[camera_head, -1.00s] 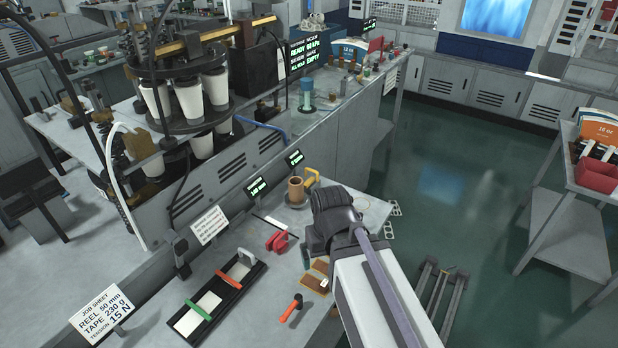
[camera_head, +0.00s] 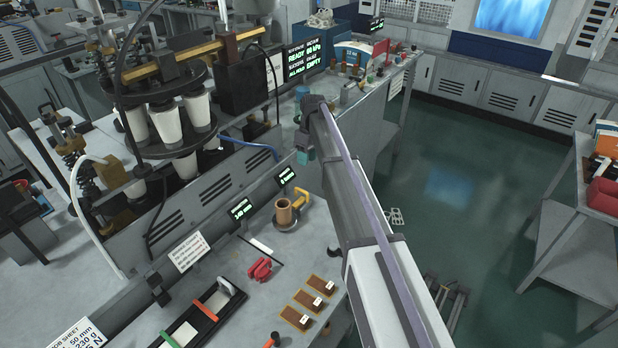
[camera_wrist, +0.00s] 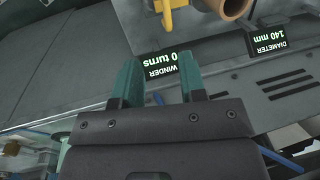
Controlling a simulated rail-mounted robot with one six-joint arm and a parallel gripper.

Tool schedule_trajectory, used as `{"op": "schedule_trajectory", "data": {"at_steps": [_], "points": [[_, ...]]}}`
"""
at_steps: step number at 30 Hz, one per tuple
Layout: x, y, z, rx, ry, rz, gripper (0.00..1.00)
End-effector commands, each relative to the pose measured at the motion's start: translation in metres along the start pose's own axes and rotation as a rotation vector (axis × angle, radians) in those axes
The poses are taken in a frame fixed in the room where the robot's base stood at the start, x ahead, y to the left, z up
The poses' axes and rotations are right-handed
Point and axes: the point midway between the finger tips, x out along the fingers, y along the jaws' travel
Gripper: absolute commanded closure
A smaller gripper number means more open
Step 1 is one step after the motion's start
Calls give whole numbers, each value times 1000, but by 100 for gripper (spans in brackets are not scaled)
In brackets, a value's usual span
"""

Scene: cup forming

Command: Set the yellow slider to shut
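I cannot make out a yellow slider for certain in either view. A yellow crank handle (camera_head: 303,200) stands beside the brown winder cup (camera_head: 284,212) on the near bench, and part of it shows at the top of the wrist view (camera_wrist: 174,18). My gripper (camera_head: 304,155) is at the end of the outstretched arm, by the grey partition. In the wrist view its two teal fingers (camera_wrist: 159,78) are apart with nothing held between them. The winder display (camera_wrist: 160,66) appears beyond the fingers. Small parts on the far bench are too small to tell.
A black tray (camera_head: 180,327) with green and orange bars lies at the lower left, near a red clamp (camera_head: 260,269). Several brown plates (camera_head: 308,300) lie on the near bench. The cup-holding machine (camera_head: 166,120) stands at the left. A screen (camera_head: 303,60) stands behind the partition.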

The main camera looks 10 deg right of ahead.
Motion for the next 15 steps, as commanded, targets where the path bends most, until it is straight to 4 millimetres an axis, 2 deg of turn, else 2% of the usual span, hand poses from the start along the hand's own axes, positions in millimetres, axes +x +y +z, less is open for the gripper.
{"op": "schedule_trajectory", "data": {"at_steps": [4, 7, 15], "points": [[6, -1, 1, -2, 0, 1, 62], [20, 0, 1, -1, 0, 1, 62], [85, 1, 2, 0, 0, 2, 62]]}}
